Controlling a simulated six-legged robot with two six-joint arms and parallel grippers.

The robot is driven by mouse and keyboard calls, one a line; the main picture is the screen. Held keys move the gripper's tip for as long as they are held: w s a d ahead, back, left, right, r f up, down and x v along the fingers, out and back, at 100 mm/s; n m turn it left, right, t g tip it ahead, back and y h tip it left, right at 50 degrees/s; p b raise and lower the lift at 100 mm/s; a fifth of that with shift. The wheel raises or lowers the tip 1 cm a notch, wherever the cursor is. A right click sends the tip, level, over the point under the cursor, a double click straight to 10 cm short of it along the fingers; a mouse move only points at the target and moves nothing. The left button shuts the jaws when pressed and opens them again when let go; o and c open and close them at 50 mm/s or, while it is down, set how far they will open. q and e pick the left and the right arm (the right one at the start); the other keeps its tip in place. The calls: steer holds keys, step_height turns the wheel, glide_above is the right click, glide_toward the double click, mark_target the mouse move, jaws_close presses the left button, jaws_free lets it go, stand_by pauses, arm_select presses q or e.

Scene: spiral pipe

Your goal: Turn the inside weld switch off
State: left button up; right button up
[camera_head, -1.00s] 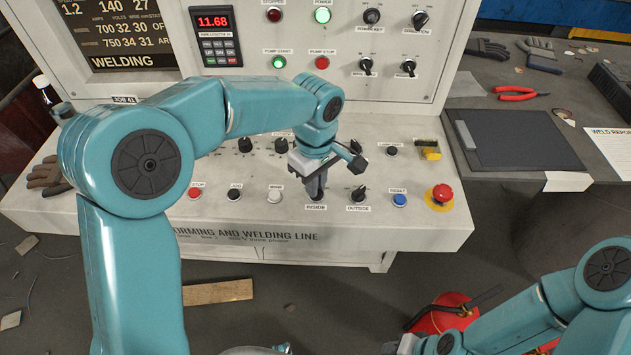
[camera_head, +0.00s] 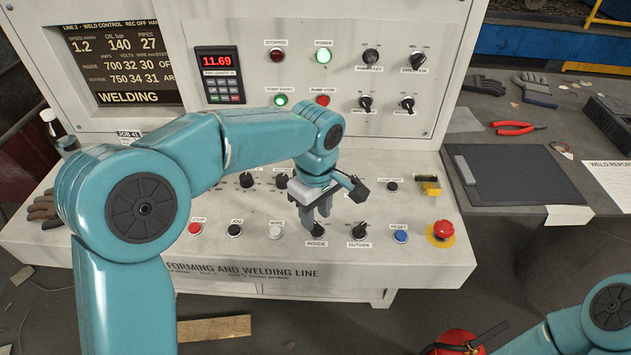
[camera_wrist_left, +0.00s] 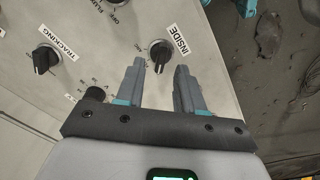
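The inside weld switch is a black rotary knob (camera_head: 317,230) above the "INSIDE" label on the sloping desk, partly covered by my gripper in the head view. It also shows whole in the left wrist view (camera_wrist_left: 159,52), its pointer tilted. My left gripper (camera_head: 319,214) is over this knob, fingers pointing down and spread. In the left wrist view my left gripper (camera_wrist_left: 159,66) is open and empty, with the knob just beyond and between its fingertips. I see no contact.
The similar "OUTSIDE" knob (camera_head: 360,230) sits close to the right, with a blue reset button (camera_head: 400,236) and a red emergency stop (camera_head: 442,227) beyond. A white button (camera_head: 276,230) is to the left. The "TRACKING" knob (camera_wrist_left: 45,59) shows in the wrist view.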

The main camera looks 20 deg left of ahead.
mark_target(316, 223)
arm_select(q)
step_height(316, 223, up, 14)
steer(key=p, duration=0.2)
steer(key=shift+r, duration=0.25)
steer(key=shift+s+f, duration=0.1)
